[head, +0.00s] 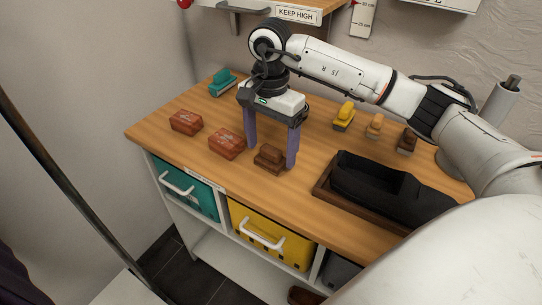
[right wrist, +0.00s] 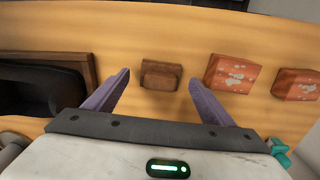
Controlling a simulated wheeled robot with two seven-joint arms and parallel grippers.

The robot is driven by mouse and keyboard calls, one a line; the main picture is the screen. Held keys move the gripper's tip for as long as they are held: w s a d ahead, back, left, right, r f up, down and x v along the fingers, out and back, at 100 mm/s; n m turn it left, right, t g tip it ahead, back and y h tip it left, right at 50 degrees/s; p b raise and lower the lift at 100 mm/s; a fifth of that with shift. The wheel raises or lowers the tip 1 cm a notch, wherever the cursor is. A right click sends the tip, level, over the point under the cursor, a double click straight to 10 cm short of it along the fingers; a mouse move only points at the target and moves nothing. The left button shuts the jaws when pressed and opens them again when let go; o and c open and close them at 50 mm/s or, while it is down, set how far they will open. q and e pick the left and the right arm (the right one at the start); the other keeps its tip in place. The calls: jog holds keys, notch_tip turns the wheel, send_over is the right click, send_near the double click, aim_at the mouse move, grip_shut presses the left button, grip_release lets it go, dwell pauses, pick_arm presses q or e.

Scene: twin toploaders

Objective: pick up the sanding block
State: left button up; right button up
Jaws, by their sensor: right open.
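A brown wooden block with a raised grip on top, which looks like the sanding block (head: 269,158), sits on the wooden worktop near its front edge. It also shows in the right wrist view as the brown block (right wrist: 161,75), in line with the gap between the fingers. My right gripper (head: 271,153) is open, with its two purple fingers pointing down around the block's place. In the right wrist view the right gripper (right wrist: 160,78) shows nothing held, and I cannot tell any contact with the block. My left gripper is not in view.
Red speckled blocks (head: 227,143) lie left of the brown block. A teal tool (head: 222,83) stands behind. Yellow (head: 344,116), tan (head: 375,126) and dark brown (head: 407,141) pieces stand back right. A brown tray (head: 323,190) holding a black bin lies to the right.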

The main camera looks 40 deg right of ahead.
aim_at(270, 150)
jog(key=shift+f, duration=1.35)
jog(key=shift+a, duration=0.1)
jog(key=c, duration=1.2)
jog(key=shift+o, duration=0.2)
jog(key=shift+r+b, duration=0.3)
jog(key=shift+r, duration=4.75)
